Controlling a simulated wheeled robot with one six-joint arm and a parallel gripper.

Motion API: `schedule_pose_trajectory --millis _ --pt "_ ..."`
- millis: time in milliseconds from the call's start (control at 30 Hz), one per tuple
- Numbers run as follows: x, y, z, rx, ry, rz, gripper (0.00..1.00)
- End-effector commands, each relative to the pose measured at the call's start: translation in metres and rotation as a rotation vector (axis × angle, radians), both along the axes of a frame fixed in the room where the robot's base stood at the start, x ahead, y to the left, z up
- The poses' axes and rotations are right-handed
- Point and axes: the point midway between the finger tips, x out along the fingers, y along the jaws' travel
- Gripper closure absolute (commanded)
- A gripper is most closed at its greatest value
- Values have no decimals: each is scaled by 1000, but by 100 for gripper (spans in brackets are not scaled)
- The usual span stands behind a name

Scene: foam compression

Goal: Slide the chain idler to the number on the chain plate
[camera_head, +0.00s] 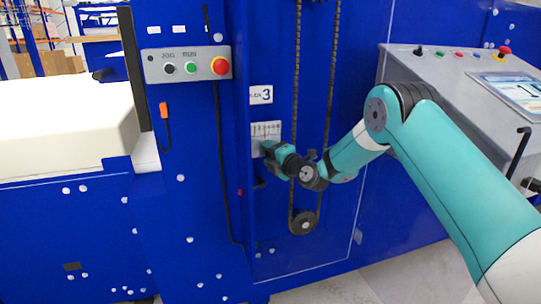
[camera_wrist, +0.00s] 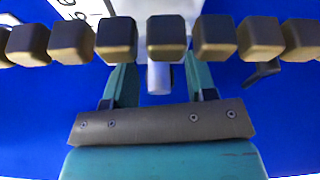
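The chain plate (camera_head: 261,95) is a small white label with a large 3 on the blue machine. Below it is a white scale plate (camera_head: 272,127) with dark tick marks and a red mark. My gripper (camera_head: 268,146) is at this scale's lower edge. In the wrist view, the teal fingers (camera_wrist: 160,80) stand apart on either side of a grey cylindrical pin, perhaps the idler's handle (camera_wrist: 159,78), with a gap on both sides. Their tips are partly hidden behind dark chain links (camera_wrist: 166,38). A round sprocket (camera_head: 303,223) carries the chain's lower loop.
The chain (camera_head: 297,70) hangs in two vertical runs right of the scale, close to my wrist. A button box (camera_head: 187,65) is upper left, a control console (camera_head: 460,80) at right. A dark hook-like part (camera_wrist: 262,72) is right of the fingers in the wrist view.

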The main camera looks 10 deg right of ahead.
Motion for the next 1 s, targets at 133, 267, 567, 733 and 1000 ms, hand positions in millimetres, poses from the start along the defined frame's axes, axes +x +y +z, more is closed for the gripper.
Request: schedule_pose_trajectory --millis 133,267,567,733,1000 --pt "0 0 0 0 0 0 48" --pt "-1 0 0 1 0 0 48" --pt "-35 -20 -4 2 4 -3 48" --pt "-74 -40 -5 2 4 -4 48" --pt "-129 -68 -4 2 1 -4 48"
